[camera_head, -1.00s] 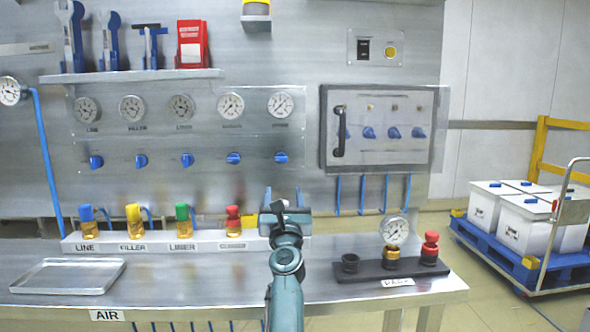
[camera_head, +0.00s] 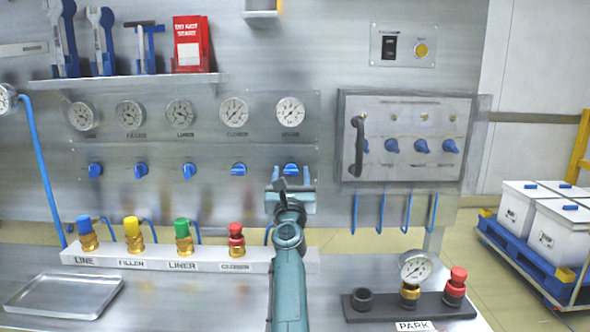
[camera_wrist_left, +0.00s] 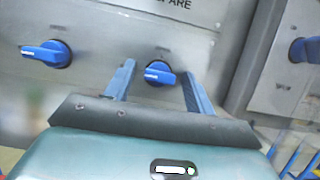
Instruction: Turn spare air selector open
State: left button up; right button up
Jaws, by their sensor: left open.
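The spare air selector (camera_head: 291,168) is the rightmost blue knob in the row on the metal panel, under the spare gauge (camera_head: 290,111). My left gripper (camera_head: 292,180) is open in front of the selector. In the left wrist view its two blue-grey fingers (camera_wrist_left: 157,84) stand on either side of the knob, with a gap visible on both sides. My right gripper is not in view.
A neighbouring blue selector (camera_head: 238,169) is just left. A framed panel (camera_head: 405,105) with a black handle and more blue knobs stands to the right. Below are a coupling rail (camera_head: 75,257), a park block (camera_head: 385,311) and a metal tray (camera_head: 64,296).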

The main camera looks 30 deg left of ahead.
pick_arm(q)
jog(key=shift+s, duration=0.1)
jog(key=c, duration=1)
jog(key=shift+o, duration=0.2)
jog(key=shift+r, duration=0.1)
